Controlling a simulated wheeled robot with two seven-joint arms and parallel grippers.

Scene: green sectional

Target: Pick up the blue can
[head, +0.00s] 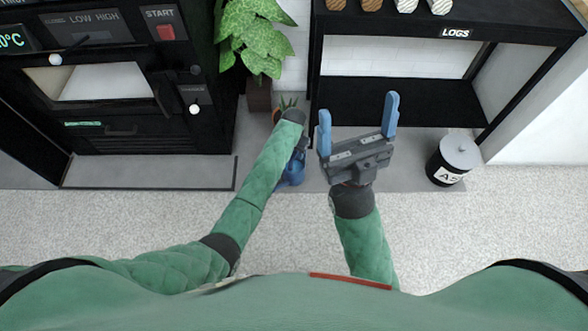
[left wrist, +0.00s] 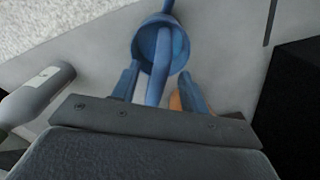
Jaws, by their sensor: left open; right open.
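The blue can (head: 290,175) is on the grey floor slab, partly hidden behind my left arm in the head view. In the left wrist view the blue can (left wrist: 144,46) shows its round open top and a long curved handle or spout. My left gripper (left wrist: 158,82) is open, with one finger on each side of that curved blue part; I cannot tell whether they touch. My left arm mostly hides this gripper in the head view. My right gripper (head: 358,118) is open and empty, right of the can, with its blue fingers pointing towards the shelf.
A leafy plant (head: 252,38) and a small terracotta pot (head: 277,116) are behind the can. A black stove (head: 120,135) is at left. A black log shelf (head: 400,97) is behind my right gripper. An ash bin (head: 458,152) stands at right. The carpet in front is clear.

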